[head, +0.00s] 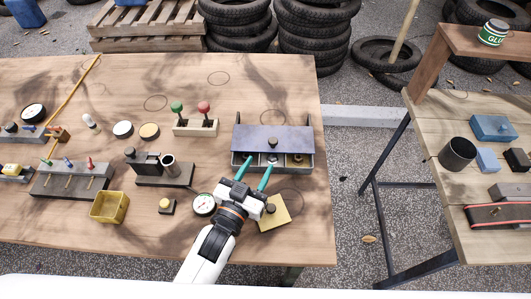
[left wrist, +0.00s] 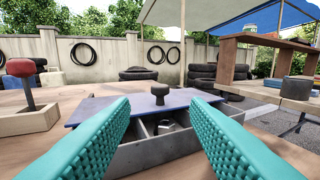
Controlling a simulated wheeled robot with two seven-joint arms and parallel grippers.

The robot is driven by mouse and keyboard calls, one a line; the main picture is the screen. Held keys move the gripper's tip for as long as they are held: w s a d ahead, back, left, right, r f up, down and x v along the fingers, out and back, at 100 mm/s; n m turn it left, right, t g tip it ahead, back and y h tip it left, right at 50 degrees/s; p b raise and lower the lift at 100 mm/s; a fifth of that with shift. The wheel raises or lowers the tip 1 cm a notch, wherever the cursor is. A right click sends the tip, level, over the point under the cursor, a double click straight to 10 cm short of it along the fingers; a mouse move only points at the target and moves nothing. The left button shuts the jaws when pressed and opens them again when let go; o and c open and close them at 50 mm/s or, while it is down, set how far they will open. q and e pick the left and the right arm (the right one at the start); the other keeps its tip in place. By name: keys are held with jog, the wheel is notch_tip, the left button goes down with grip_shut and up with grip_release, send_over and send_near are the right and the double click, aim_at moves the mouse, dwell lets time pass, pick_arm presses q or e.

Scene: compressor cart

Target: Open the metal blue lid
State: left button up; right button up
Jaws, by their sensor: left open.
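The blue metal lid (head: 290,133) lies on a grey metal box (head: 309,167) near the right side of the wooden table. It has a dark round knob (left wrist: 159,92), and it leaves the box's front compartments uncovered. A metal nut (left wrist: 166,126) shows in one compartment in the left wrist view, where the lid (left wrist: 105,107) also shows. My left gripper (head: 257,168) is open, its teal fingers apart at the front of the box. In the wrist view the knob appears between and beyond the fingertips, not touched. My right gripper is not in view.
A gauge (head: 204,205) and a yellow plate (head: 274,214) with a dark knob lie close to my left gripper. A block with green and red knobs (head: 195,127) stands left of the box. The table's right edge is near the box.

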aim_at(273, 145)
pick_arm(q)
jog(key=shift+v, duration=1.1)
jog(key=shift+c, duration=0.3)
